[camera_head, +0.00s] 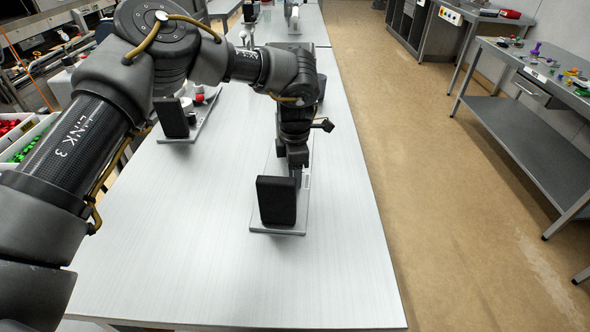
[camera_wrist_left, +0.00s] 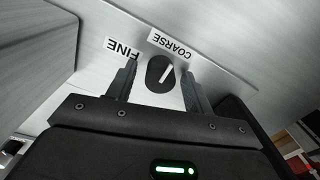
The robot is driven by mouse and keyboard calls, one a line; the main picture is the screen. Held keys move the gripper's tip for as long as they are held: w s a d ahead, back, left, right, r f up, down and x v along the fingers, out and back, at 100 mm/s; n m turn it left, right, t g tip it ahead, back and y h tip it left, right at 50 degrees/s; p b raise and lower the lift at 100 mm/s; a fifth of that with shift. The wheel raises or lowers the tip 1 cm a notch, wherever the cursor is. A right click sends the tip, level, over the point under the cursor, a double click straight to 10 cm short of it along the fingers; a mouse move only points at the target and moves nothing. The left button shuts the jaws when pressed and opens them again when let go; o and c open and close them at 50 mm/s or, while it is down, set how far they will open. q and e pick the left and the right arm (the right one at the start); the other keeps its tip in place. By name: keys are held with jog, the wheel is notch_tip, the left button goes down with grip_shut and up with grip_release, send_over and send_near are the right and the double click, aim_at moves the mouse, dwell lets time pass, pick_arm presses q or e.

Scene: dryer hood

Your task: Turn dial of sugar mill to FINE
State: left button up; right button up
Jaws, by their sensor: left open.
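The dial (camera_wrist_left: 160,74) is a dark round knob with a white pointer line, on a light plate in the left wrist view. The FINE label (camera_wrist_left: 123,49) is above and left of it, and the COARSE label (camera_wrist_left: 170,44) above it; both read upside down. The pointer line slants to the upper right, nearer the COARSE side. My left gripper (camera_wrist_left: 159,68) is open, with one finger on each side of the dial; I cannot tell whether they touch it. In the head view my left gripper (camera_head: 297,165) reaches down behind a black block (camera_head: 277,200), and the dial is hidden.
The black block stands on a thin plate (camera_head: 262,229) on the long light table (camera_head: 180,255). A similar unit with a black block (camera_head: 172,118) stands farther back left. The table's front is clear. A grey side bench (camera_head: 530,140) is far right.

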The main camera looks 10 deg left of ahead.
pick_arm(q)
jog(key=c, duration=1)
pick_arm(e)
jog(key=shift+d, duration=0.6)
jog(key=shift+r, duration=0.1)
pick_arm(q)
jog(key=n+p, duration=0.1)
jog(key=n, duration=0.2)
jog(key=shift+r, duration=0.1)
jog(key=shift+n, duration=0.9)
jog(key=n+p, duration=0.1)
jog(key=n, duration=0.3)
jog(key=shift+n, duration=0.3)
jog(key=n, duration=0.2)
jog(key=shift+n+p, duration=0.3)
jog(key=shift+n, duration=0.1)
jog(key=n+p, duration=0.1)
jog(key=n, duration=0.2)
jog(key=shift+n, duration=0.4)
jog(key=shift+n+p, duration=0.45)
jog(key=shift+n, duration=0.45)
pick_arm(e)
jog(key=shift+a+r, duration=0.2)
jog(key=shift+r, duration=0.9)
jog(key=shift+a+r, duration=0.2)
jog(key=shift+r, duration=0.85)
